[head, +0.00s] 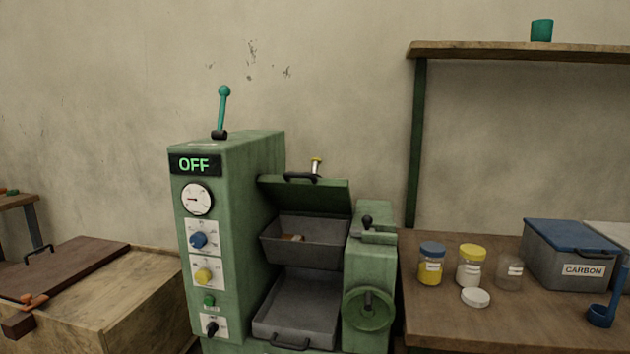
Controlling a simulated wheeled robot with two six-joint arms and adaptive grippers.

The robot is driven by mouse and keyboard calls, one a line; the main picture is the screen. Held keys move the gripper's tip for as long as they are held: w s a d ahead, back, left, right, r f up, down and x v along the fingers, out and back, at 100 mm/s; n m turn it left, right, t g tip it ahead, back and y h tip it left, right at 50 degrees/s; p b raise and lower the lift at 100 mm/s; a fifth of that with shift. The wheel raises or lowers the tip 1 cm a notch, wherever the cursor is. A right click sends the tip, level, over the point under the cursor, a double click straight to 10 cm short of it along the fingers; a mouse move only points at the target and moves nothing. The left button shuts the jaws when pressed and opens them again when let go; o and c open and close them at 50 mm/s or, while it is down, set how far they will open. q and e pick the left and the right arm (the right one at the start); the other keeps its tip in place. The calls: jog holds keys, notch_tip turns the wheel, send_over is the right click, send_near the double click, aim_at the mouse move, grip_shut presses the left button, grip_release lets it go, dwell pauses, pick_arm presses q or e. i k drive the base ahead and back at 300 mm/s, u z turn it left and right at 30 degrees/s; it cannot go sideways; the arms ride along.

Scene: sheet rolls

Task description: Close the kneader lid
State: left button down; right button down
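The kneader is a green machine with a control column (230,240) whose display reads OFF. Its green lid (325,190) stands raised and tilted back, with a dark handle (300,177) on its upper edge. Neither of my grippers is in the head view.
A grey tray (298,308) sits below the trough, and a green handwheel (368,308) is at its right. The right table (430,315) holds jars, a white cap (475,297) and a CARBON box (570,265). A wooden chest (120,305) stands at left.

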aim_at(311, 192)
jog(key=z, duration=0.2)
jog(key=i, duration=0.85)
